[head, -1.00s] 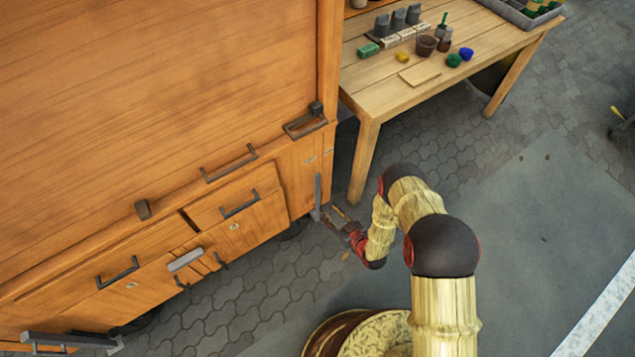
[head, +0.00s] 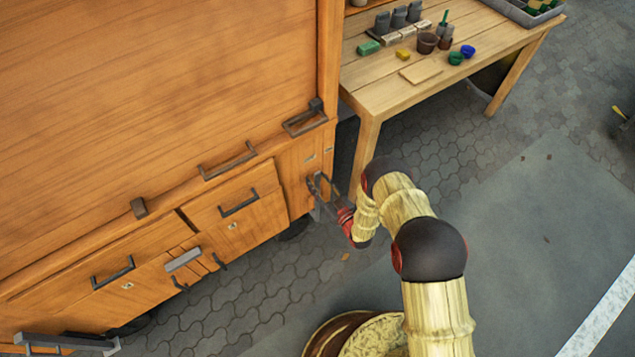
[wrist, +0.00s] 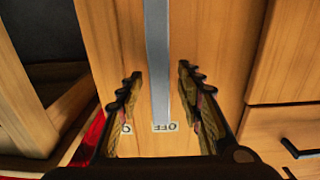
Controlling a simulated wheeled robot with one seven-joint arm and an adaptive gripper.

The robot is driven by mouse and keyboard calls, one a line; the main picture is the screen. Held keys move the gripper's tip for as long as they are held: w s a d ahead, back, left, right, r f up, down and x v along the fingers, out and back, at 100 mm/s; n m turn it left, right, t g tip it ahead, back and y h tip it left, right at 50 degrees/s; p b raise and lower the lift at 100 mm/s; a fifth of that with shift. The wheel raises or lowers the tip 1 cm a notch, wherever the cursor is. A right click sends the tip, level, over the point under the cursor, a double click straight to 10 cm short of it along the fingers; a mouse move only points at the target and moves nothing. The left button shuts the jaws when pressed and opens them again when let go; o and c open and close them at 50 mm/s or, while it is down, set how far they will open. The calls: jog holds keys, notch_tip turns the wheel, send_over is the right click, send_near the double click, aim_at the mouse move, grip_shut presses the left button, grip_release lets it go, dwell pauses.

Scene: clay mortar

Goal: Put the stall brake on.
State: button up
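The stall (head: 130,100) is a large orange wooden cabinet at the left of the head view. Its brake lever, a flat grey bar (wrist: 157,55), runs vertically in front of the end panel in the wrist view. An upside-down "OFF" label (wrist: 165,127) sits by the bar's lower end. A second label (wrist: 127,128) to its left is partly hidden by a finger. My gripper (head: 322,183) is open, its fingers on either side of the bar with visible gaps; it also shows in the wrist view (wrist: 158,80). In the head view my gripper partly covers the lever (head: 316,213).
A wooden table (head: 385,95) with pots, blocks and a tray stands right of the stall; its front leg (head: 364,155) is close to my arm. Drawer handles (head: 240,203) stick out from the stall front. The paved floor (head: 540,230) at the right is open.

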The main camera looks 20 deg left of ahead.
jog(key=shift+c, duration=1.1)
grip_shut()
